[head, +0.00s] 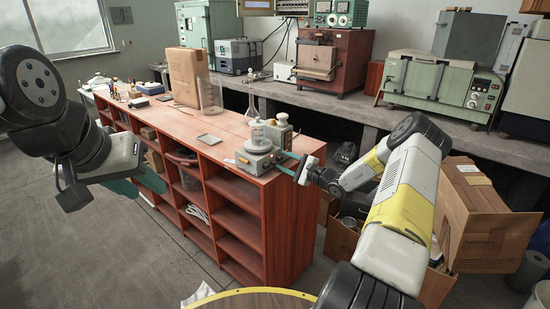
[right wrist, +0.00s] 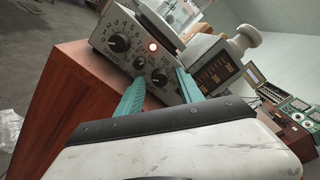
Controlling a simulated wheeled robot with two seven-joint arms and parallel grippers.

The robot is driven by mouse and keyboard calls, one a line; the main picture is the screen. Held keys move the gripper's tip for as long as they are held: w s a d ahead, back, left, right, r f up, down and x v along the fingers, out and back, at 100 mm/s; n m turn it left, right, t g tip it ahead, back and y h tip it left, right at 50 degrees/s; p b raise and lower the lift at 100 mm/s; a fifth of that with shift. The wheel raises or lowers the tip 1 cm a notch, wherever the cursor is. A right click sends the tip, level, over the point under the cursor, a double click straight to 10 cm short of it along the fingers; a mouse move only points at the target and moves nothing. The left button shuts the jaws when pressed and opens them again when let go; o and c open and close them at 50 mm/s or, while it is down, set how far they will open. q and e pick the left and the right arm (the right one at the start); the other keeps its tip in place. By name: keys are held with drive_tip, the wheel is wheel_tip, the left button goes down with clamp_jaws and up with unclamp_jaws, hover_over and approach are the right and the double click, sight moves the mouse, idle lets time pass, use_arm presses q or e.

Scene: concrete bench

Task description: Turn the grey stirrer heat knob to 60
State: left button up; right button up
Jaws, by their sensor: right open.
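The grey stirrer (head: 256,161) stands on the near end of the red-brown bench, with clear glassware on its top. My left gripper (head: 150,181) is far left, away from the stirrer.
A second grey device (head: 281,133) stands close behind the stirrer; its dark scale panel (right wrist: 216,73) shows beside my right fingers. A glass beaker (head: 210,97), flask (head: 252,105) and cardboard box (head: 187,75) stand further along the bench (head: 222,120). Open cardboard boxes (head: 485,220) lie right.

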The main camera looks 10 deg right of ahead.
clamp_jaws()
drive_tip(key=shift+m, duration=0.4)
drive_tip(key=m, duration=0.3)
drive_tip(key=shift+m, duration=0.4)
drive_tip(key=m, duration=0.5)
idle(0.3)
unclamp_jaws()
idle(0.4)
